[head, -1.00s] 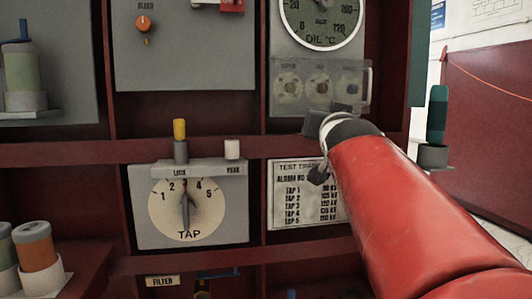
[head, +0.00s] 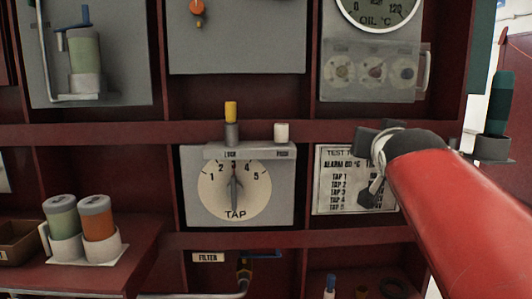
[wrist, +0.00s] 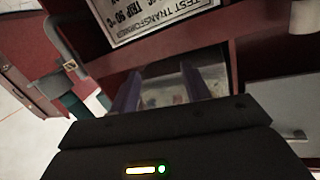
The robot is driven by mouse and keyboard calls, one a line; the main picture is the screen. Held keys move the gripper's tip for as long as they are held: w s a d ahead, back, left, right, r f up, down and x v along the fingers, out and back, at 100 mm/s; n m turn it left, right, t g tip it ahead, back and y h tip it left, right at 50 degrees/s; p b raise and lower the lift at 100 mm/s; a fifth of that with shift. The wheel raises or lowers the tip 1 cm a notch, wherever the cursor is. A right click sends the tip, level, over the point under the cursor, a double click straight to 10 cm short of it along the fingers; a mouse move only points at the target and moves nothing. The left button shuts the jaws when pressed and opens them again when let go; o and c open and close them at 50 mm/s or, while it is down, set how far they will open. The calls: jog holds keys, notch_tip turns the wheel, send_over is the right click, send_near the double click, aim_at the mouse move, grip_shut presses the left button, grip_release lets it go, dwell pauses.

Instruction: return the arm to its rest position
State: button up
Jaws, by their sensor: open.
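My red arm reaches in from the lower right of the head view. Its dark end with my gripper (head: 370,142) is in front of the top right of the white test transformer plate (head: 338,180), below the clear cover (head: 427,70) over the small buttons. In the wrist view my gripper (wrist: 162,92) shows two purple-grey fingers spread apart, with nothing held between them. The plate also shows upside down in the wrist view (wrist: 145,18).
The tap panel (head: 268,205) has its pointer near 3, with a yellow-topped lock post (head: 231,112) above. Green (head: 62,217) and orange (head: 97,218) cylinders stand on the left ledge. A dark green cylinder (head: 502,100) stands at the right. Red frame bars cross the cabinet.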

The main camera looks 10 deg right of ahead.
jog(key=s+a+f+n+g+y, duration=0.2)
jog(key=s+a+f, duration=0.3)
jog(key=f, duration=0.5)
jog(key=s+a+f+n+g+y, duration=0.2)
jog(key=s+a+f+g, duration=0.2)
jog(key=f, duration=0.6)
jog(key=s+a+f+n+g+y+p, duration=0.1)
jog(key=s+a+f+n+g+y, duration=0.2)
jog(key=s+a+f, duration=0.4)
jog(key=a+f, duration=0.3)
jog(key=shift+s+f, duration=0.3)
jog(key=shift+f, duration=0.05)
